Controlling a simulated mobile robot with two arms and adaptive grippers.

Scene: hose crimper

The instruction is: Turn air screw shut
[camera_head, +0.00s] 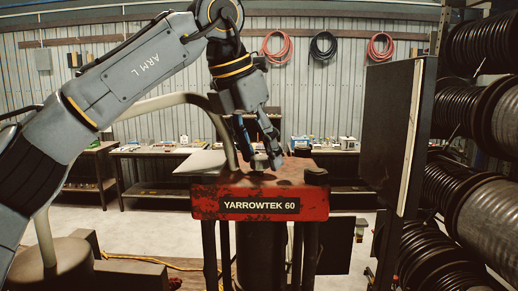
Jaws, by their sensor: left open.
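The crimper (205,205) is a worn red unit with a "YARROWTEK 60" label, standing on dark legs in the middle of the head view. A small greyish knob (260,163), perhaps the air screw, stands on its dark top. My left gripper (262,158) points down over the top with its fingers apart, one on each side of the knob. I cannot tell whether the fingers touch it. The gripper's body hides part of the area behind. My right gripper does not show.
A rack of black hoses (485,125) fills the right side, with a dark upright panel (385,135) beside it. Workbenches (150,150) line the back wall. A pale curved hose (165,102) passes behind my left arm. A yellow cord lies on the floor.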

